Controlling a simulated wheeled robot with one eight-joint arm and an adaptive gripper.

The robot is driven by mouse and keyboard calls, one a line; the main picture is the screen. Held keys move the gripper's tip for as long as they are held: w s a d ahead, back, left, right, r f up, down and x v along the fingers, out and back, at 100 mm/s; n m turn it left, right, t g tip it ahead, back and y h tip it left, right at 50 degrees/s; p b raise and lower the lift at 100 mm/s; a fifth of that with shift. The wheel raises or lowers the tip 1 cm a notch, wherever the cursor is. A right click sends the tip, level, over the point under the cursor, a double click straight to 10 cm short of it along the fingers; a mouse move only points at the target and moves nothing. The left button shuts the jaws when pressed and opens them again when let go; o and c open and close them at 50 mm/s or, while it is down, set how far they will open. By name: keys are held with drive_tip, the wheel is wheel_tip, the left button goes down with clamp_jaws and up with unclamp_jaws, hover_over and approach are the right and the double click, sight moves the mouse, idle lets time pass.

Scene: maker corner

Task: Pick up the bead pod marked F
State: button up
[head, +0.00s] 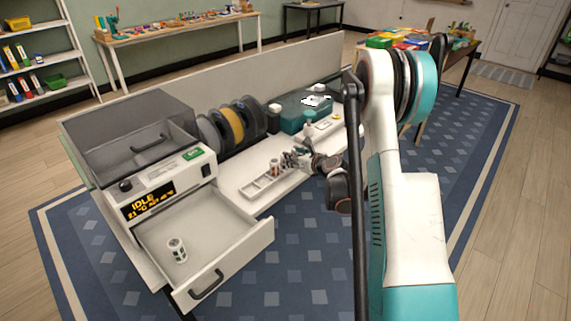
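A small pod (275,168) with a brownish middle stands at the far end of a pale slotted tray (253,191) on the white worktop. My gripper (287,159) is low over the worktop, just to the right of this pod. Its fingers are small and dark here, so I cannot tell whether they are open or shut, or whether they touch the pod. A second pod (177,250), white with dark markings, stands upright in the open drawer (237,240) at front left. No letter is readable on either pod.
A grey machine (165,187) with a clear dark lid and an "IDLE" display stands above the drawer. Several spools (233,125) and a teal box (300,112) line the back of the worktop. A low partition (200,82) runs behind them. Blue carpet lies in front.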

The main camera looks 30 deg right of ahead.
drive_tip(key=w+f+b, duration=0.1)
drive_tip(key=w, duration=0.1)
drive_tip(key=w+f+b, duration=0.1)
drive_tip(key=w+f, duration=0.1)
drive_tip(key=shift+a, duration=0.1)
drive_tip(key=shift+w, duration=0.2)
drive_tip(key=c, duration=0.7)
drive_tip(key=shift+r, duration=0.1)
